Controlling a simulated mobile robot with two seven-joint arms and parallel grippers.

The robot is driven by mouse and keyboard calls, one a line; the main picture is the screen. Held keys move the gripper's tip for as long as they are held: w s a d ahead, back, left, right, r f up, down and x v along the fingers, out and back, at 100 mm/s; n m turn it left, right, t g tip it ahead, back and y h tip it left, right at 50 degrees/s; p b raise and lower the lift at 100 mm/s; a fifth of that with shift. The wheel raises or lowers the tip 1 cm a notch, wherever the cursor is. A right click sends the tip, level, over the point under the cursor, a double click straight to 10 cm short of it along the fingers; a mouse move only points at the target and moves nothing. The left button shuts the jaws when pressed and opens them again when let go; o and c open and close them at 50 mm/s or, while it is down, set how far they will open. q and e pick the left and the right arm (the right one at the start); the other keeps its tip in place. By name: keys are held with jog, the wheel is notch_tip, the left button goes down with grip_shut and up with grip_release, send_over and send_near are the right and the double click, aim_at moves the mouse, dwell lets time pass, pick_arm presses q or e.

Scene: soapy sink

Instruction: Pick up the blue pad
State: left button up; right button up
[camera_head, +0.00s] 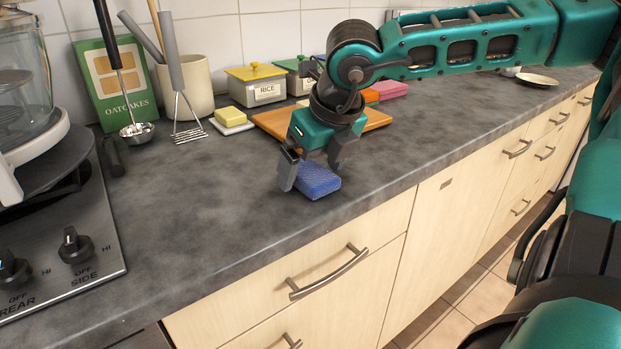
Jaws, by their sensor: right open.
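The blue pad (318,181) lies flat on the dark grey countertop, close to its front edge. My right gripper (312,178) points down over the pad with its jaws open. One finger is at the pad's left end and the other is behind its right part. I cannot tell whether either finger touches the pad. The gripper hides part of the pad's far side. My left gripper is not in view.
Behind the gripper lies an orange-brown board (273,122). A yellow block on a white dish (231,117), a rice box (256,84) and pink blocks (389,90) stand near the wall. The stove (62,240) is at left. The counter (200,210) left of the pad is clear.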

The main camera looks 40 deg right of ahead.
aim_at(313, 173)
jog(key=shift+f, duration=0.15)
jog(key=shift+f+b, duration=0.2)
jog(key=shift+b, duration=0.3)
dwell(0.4)
jog(key=c, duration=1.1)
jog(key=shift+r+p, duration=0.35)
jog(key=shift+p, duration=0.4)
notch_tip(313, 173, up, 10)
jog(key=shift+f+p, duration=0.1)
jog(key=shift+p, duration=0.6)
